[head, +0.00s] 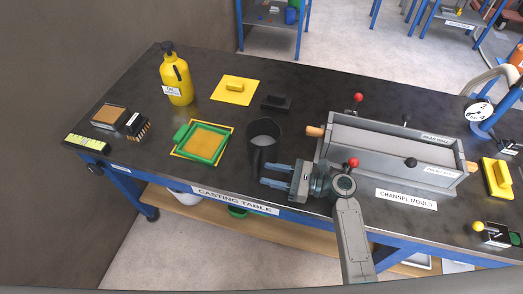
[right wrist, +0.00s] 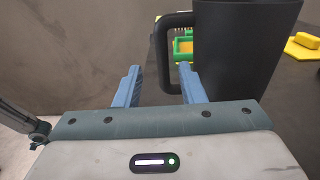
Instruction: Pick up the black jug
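The black jug (head: 264,148) stands upright on the dark table, left of the channel mould. My right gripper (head: 263,174) is at the jug's near side, its two blue fingers spread and pointing left. In the right wrist view the jug's body (right wrist: 247,50) fills the upper right. Its handle (right wrist: 161,55) shows upright between the open fingertips (right wrist: 162,82). I cannot tell whether the fingers reach around the handle or stop just short of it. Nothing is gripped. My left gripper is not in view.
The channel mould (head: 390,160) with its red and black knobs is close on the right. A green frame (head: 203,142) lies left of the jug and a black block (head: 276,103) behind it. A yellow bottle (head: 176,80) stands at the back left. The table's front edge is near.

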